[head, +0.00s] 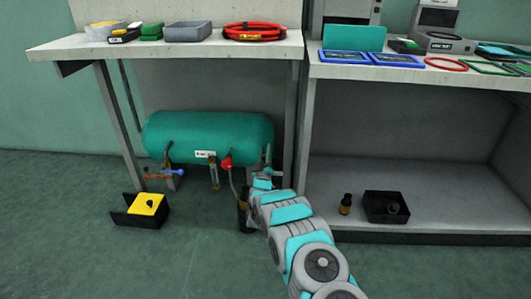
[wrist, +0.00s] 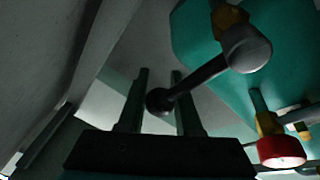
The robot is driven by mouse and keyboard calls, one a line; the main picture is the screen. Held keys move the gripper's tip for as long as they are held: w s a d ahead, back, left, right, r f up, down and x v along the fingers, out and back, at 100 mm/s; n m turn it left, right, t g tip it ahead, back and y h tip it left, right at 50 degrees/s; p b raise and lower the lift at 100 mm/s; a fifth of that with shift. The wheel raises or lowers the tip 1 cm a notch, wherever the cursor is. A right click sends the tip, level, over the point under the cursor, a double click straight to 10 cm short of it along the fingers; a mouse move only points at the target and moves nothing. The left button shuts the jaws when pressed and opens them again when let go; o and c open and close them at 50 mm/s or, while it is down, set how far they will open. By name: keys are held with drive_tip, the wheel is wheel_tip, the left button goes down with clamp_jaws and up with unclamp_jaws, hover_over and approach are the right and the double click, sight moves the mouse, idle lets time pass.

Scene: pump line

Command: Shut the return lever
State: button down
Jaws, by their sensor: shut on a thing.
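My gripper (wrist: 160,98) has one finger on each side of the knob and is shut on the lever's end. In the head view my gripper (head: 262,178) is low at the right end of the teal tank (head: 208,137), and my arm hides most of the lever there.
A red knob (head: 226,162) is beside my gripper on the tank's piping, also in the wrist view (wrist: 281,150). A table leg (head: 290,130) stands close right. A black and yellow box (head: 147,205) sits on the floor.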

sight(264, 160)
drive_tip(key=c, duration=0.6)
unclamp_jaws()
drive_tip(key=shift+a, duration=0.1)
drive_tip(key=shift+s, duration=0.1)
drive_tip(key=shift+v, duration=3.8)
